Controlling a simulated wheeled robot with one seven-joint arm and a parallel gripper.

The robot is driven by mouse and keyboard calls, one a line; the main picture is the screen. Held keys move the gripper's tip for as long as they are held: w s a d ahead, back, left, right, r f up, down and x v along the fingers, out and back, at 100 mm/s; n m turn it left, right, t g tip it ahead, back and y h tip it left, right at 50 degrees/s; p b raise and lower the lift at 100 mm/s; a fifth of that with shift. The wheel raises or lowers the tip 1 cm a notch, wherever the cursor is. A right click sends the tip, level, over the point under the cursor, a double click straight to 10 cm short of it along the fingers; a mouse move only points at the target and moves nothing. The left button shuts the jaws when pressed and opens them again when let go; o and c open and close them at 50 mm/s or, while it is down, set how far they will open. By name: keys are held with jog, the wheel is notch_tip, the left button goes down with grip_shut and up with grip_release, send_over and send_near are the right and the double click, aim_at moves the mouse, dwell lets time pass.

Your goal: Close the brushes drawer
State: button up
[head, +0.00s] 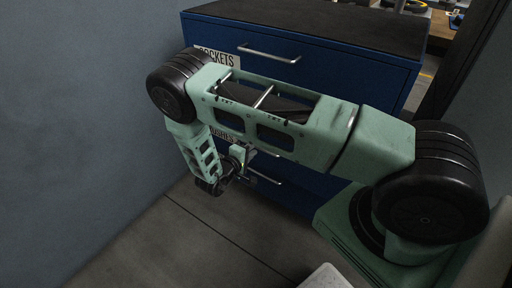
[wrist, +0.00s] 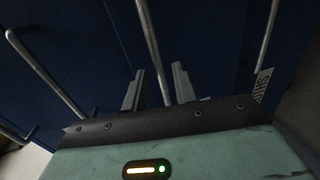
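The blue drawer cabinet (head: 320,55) stands against the wall in the head view. A partly hidden label (head: 226,134), seemingly the brushes one, shows behind my arm; most of that drawer front is covered. I cannot tell how far this drawer stands out. My gripper (head: 248,154) is low in front of the cabinet. In the wrist view my gripper (wrist: 158,88) has its two fingers apart, with a metal handle bar (wrist: 150,35) running between them in the picture. A gap shows on each side of the bar; contact is not clear.
The top drawer, labelled sockets (head: 217,57), looks shut and has a bar handle (head: 269,53). A lower handle (head: 265,177) shows below my arm. The wrist view also shows a label beginning "SHI" (wrist: 263,86). A grey wall (head: 80,120) stands left; floor (head: 180,240) is clear in front.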

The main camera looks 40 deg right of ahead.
jog(key=shift+x, duration=1.4)
jog(key=shift+c, duration=0.3)
grip_shut()
jog(key=shift+r+x, duration=0.2)
jog(key=shift+x, duration=0.95)
jog(key=shift+r+x, duration=0.25)
jog(key=shift+x, duration=0.85)
jog(key=shift+o, duration=0.3)
grip_release()
jog(key=shift+d, duration=0.15)
jog(key=v, duration=1.7)
jog(key=shift+a, duration=0.25)
